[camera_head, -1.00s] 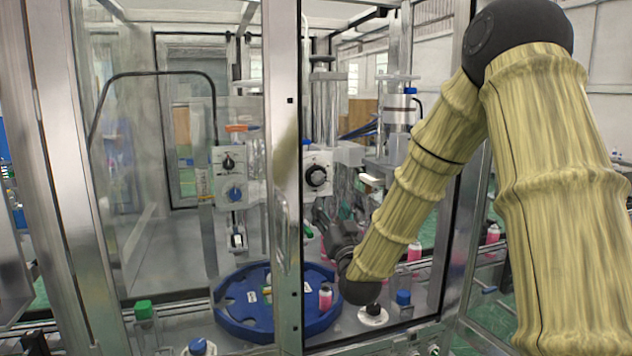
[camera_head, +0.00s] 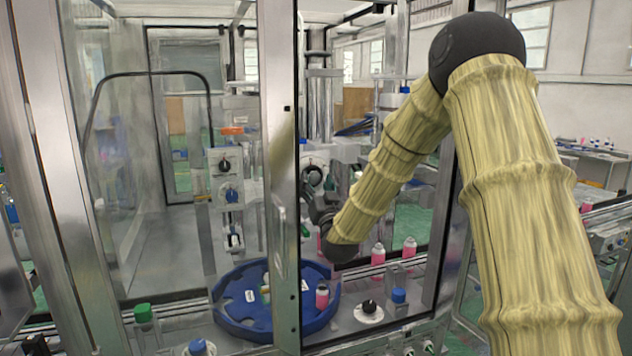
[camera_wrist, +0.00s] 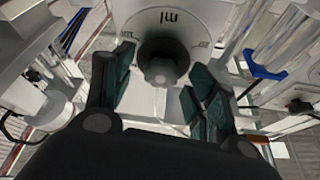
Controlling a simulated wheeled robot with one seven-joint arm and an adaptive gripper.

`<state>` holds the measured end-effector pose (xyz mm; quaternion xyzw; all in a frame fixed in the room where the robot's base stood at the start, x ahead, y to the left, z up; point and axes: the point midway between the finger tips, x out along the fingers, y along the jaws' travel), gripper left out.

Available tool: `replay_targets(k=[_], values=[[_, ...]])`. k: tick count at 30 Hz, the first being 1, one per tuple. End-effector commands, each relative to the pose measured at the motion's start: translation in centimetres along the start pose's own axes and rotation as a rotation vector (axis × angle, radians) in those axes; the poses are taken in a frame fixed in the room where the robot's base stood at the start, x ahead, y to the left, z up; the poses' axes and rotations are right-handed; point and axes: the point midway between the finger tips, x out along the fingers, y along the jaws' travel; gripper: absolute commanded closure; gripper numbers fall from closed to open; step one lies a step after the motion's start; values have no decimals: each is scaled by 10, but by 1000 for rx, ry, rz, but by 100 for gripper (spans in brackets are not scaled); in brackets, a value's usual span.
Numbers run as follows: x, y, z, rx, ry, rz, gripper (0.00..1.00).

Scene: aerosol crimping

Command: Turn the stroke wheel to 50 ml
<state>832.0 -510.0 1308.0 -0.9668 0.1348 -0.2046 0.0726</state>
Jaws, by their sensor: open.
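The stroke wheel is a dark round knob (camera_wrist: 165,62) in front of a pale dial plate (camera_wrist: 203,18) marked "ml", which appears upside down in the wrist view. In the head view the wheel (camera_head: 313,174) is on the right-hand unit and partly hidden by the door post and my arm. My gripper (camera_wrist: 158,78) is open, with one dark green finger on each side of the knob. I cannot tell whether the fingers touch it. The dial's pointer and most numbers are not readable.
A metal door post (camera_head: 281,120) stands just left of my gripper. A second unit with a black knob (camera_head: 225,165) and a blue knob (camera_head: 232,195) is at the left. Below is a blue turntable (camera_head: 232,324) holding a pink can (camera_head: 322,297). Clear tubes flank the dial.

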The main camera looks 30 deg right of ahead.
Motion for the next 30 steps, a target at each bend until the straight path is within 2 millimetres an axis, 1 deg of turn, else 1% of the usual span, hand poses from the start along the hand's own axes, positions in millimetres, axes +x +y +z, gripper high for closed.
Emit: replay_targets(k=[10,14,15,17,18,26,30], values=[[3,-1,1,1,-1,-2,43],[3,-1,1,0,-1,-2,67],[3,-1,1,0,-1,-2,74],[3,-1,1,0,-1,-1,85],[3,-1,1,0,-1,-1,89],[4,-1,0,-6,2,-4,89],[4,-1,0,-39,4,-19,89]])
